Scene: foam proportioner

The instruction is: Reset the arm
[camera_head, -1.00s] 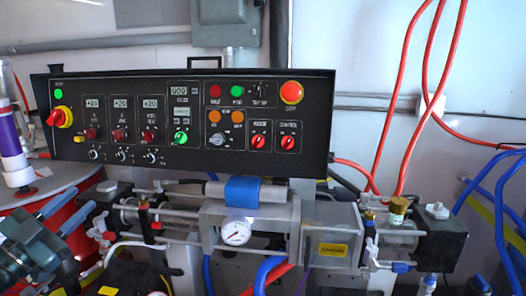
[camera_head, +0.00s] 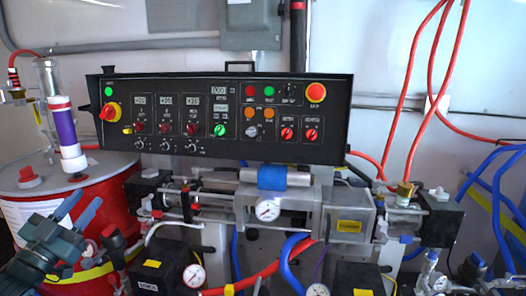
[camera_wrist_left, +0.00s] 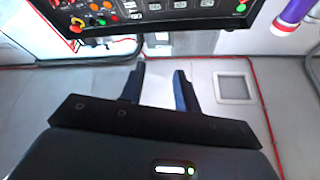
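My left gripper (camera_head: 91,203) is at the lower left of the head view, in front of the red drum (camera_head: 107,215). Its two blue-grey fingers are apart with nothing between them. The left wrist view also shows the left gripper (camera_wrist_left: 160,72) with its fingers spread and an empty gap, the wall or floor surface behind. It touches nothing that I can see. My right gripper is not in view.
A black control panel (camera_head: 215,150) with knobs and buttons spans the middle. Pumps and a gauge (camera_head: 268,209) sit below it. A purple-and-white cylinder (camera_head: 67,135) stands on the drum. Red hoses (camera_head: 424,110) and blue hoses (camera_head: 500,190) hang at the right.

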